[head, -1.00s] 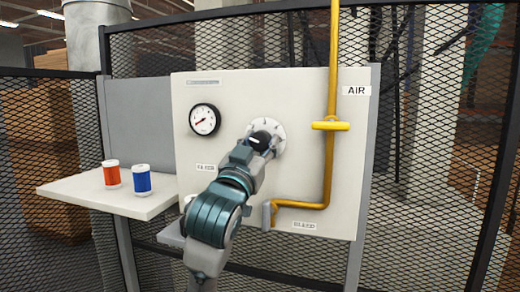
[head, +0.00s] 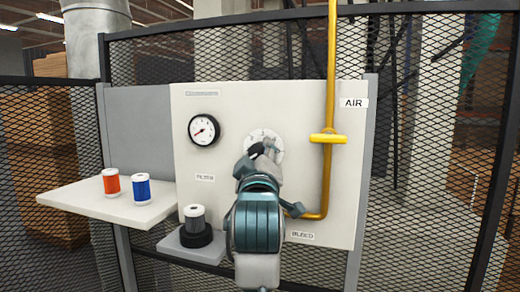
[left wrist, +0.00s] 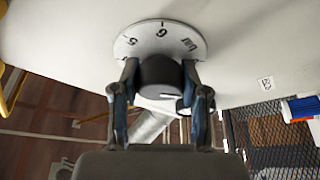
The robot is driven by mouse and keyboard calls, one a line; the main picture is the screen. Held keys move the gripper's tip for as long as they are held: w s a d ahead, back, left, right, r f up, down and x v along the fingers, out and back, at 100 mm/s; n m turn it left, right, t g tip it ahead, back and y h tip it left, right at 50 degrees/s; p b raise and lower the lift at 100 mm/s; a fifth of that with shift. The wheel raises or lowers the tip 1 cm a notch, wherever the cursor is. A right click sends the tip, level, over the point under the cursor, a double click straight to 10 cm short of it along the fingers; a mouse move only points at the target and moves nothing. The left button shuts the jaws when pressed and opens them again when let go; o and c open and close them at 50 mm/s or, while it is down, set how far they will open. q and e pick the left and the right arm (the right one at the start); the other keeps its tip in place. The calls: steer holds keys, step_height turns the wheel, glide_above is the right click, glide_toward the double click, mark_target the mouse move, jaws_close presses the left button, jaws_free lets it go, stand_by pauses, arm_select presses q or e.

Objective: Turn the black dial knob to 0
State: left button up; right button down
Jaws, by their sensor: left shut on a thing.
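The black dial knob (left wrist: 160,72) is between the two fingers of my left gripper (left wrist: 160,100) in the left wrist view; the fingers are shut on its sides. The knob stands out from a round white dial plate (left wrist: 158,38) with dark figures along its rim, seen at a tilt; they are hard to read exactly. In the head view the dial plate (head: 265,135) is on the middle of the pale panel, and my left gripper (head: 262,150) covers its lower part and most of the knob. The knob's pointer direction cannot be told. My right gripper is not in view.
A pressure gauge (head: 203,130) is left of the dial on the panel (head: 225,110). A yellow pipe (head: 331,90) with a valve handle (head: 328,138) runs on the right. A side shelf (head: 90,203) holds a red and a blue canister.

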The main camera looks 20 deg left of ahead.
arm_select(q)
steer(key=shift+w+n+g+y+p, duration=0.1)
steer(key=shift+n+g+y+p, duration=0.4)
steer(key=shift+n, duration=0.8)
steer(key=shift+f, duration=0.1)
steer(key=o, duration=1.1)
steer(key=shift+w, duration=0.1)
steer(key=shift+o, duration=0.2)
steer(key=v, duration=1.2)
steer(key=shift+w+d, duration=0.1)
